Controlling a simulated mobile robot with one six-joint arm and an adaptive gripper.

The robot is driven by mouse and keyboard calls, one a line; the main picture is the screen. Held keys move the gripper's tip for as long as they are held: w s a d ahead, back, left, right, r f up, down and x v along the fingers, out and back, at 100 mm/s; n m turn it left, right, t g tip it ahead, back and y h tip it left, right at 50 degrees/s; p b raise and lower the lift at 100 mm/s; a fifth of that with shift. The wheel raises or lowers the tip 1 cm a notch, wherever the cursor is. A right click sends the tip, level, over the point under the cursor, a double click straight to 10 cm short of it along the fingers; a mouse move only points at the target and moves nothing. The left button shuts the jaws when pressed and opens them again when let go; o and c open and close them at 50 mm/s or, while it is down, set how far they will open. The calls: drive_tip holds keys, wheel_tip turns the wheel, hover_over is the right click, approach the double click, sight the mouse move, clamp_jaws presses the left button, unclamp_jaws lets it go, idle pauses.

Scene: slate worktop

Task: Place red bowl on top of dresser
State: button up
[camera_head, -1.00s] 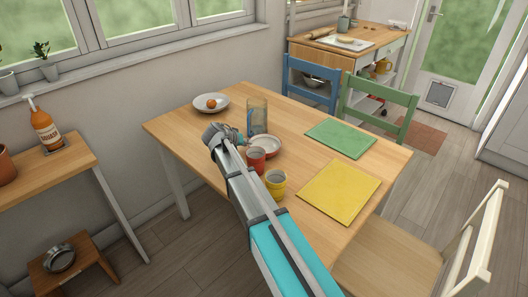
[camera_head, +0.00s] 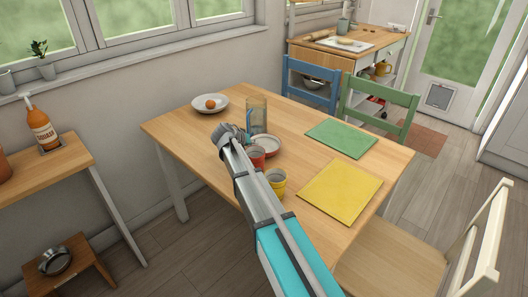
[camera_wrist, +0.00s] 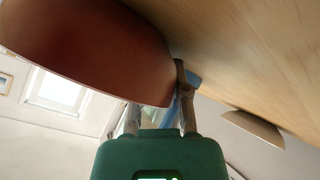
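A small red vessel (camera_head: 258,158) stands on the wooden table in the head view, partly behind my arm. It looks more like a cup than a wide bowl. A large reddish rounded wall (camera_wrist: 85,45) fills the upper left of the wrist view, probably the same vessel seen close up. My gripper (camera_head: 226,131) is low over the table, left of the red vessel. In the wrist view its fingers (camera_wrist: 160,115) stand apart, with no held object clearly visible between them. A wood-topped unit with drawers (camera_head: 397,48) stands at the back; I cannot tell whether it is the dresser.
A clear glass (camera_head: 257,112), a white plate (camera_head: 268,146) and a yellow cup (camera_head: 277,182) are close to my arm. A white dish (camera_head: 222,105) holds an orange fruit. Green (camera_head: 342,138) and yellow (camera_head: 340,192) mats lie right.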

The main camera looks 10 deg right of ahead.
idle(0.6)
clamp_jaws()
